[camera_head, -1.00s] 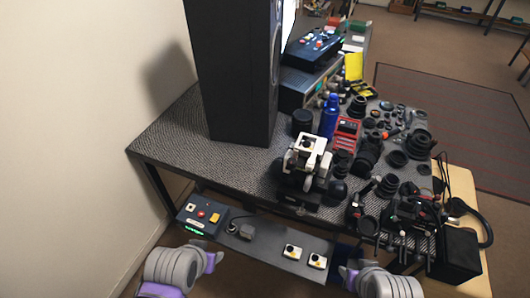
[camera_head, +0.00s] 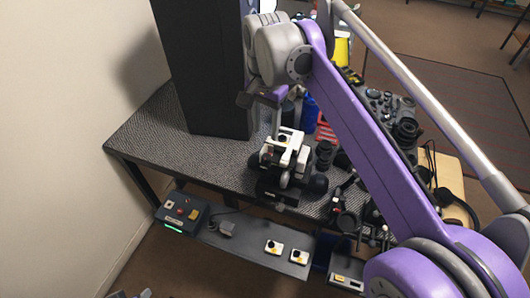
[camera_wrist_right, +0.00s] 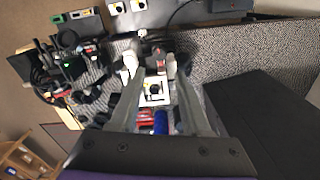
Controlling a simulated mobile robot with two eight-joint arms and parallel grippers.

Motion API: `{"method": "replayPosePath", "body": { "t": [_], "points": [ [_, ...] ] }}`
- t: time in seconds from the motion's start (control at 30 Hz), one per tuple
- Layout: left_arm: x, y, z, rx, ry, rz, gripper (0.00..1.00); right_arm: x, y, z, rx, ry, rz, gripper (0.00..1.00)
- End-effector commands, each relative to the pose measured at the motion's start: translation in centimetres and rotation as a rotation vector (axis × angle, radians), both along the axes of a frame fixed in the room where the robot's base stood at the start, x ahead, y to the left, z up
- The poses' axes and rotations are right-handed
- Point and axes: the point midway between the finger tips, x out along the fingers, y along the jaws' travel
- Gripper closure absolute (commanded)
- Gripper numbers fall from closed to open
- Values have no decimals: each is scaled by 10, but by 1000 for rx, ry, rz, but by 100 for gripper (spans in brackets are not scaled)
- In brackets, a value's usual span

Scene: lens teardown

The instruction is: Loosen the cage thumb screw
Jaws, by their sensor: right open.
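A black and white device (camera_head: 287,165) stands near the front edge of the table. Its white cage top carries a small dark knob (camera_head: 283,138), likely the thumb screw. In the right wrist view the dark knob (camera_wrist_right: 154,89) sits on a white square plate between my fingers. My right gripper (camera_head: 276,124) points down just above the cage top; its fingers (camera_wrist_right: 157,82) are spread and nothing is clamped. Whether a finger touches the cage cannot be told. My left gripper does not show clearly; only a small grey piece shows at the bottom left edge.
A tall black speaker (camera_head: 200,70) stands close to the left of my right gripper. Lenses and camera parts crowd the table's right side, partly hidden by my right arm. A shelf with a control box (camera_head: 183,212) and small white-topped switches lies below the front edge. The left tabletop (camera_head: 145,130) is clear.

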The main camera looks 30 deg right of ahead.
Motion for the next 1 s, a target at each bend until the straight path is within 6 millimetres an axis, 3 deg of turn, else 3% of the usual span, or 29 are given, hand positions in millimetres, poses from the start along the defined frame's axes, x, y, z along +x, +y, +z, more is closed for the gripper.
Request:
{"method": "replayPosePath", "body": {
  "t": [0.17,0.5,0.7,1.0],
  "points": [
    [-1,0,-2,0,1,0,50,4,-3,-7,3,17,-42,53],
    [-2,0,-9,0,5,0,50,3,-3,-70,3,15,-39,53],
    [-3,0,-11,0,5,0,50,3,-3,-96,3,14,-38,53],
    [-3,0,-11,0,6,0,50,3,-2,-104,3,14,-37,53]
  ]
}}
